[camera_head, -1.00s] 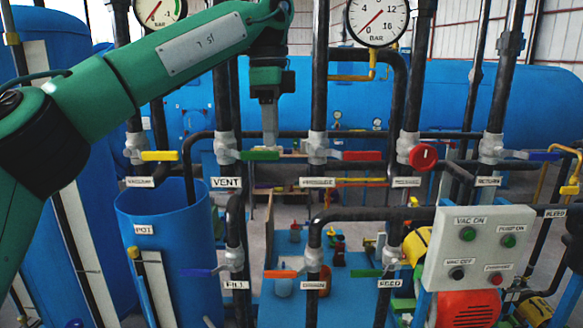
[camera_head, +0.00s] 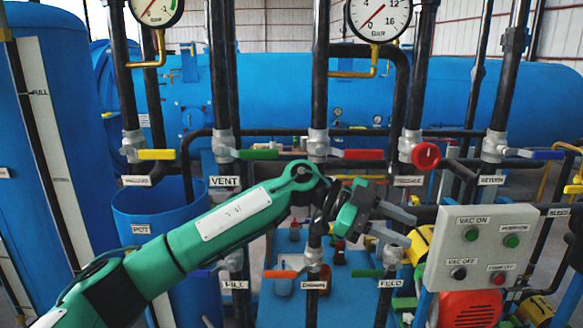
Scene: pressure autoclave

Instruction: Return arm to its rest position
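My green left arm (camera_head: 235,215) comes in from the lower left and reaches across the pipework. My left gripper (camera_head: 408,229) is in the middle right of the view, pointing right. Its two grey fingers are apart with nothing visible between them. It appears in front of the pipes below the pressure label and left of the control box; whether it touches a pipe cannot be told. It is below the red-handled valve (camera_head: 357,155) and above the feed valve's green handle (camera_head: 367,273). My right gripper is not in view.
The grey control box (camera_head: 482,250) with several buttons stands just right of the gripper. Vertical black pipes carry coloured valve handles, including yellow (camera_head: 157,154), green (camera_head: 258,154) and blue (camera_head: 546,155). A blue pot (camera_head: 135,215) stands at left. Two gauges hang above.

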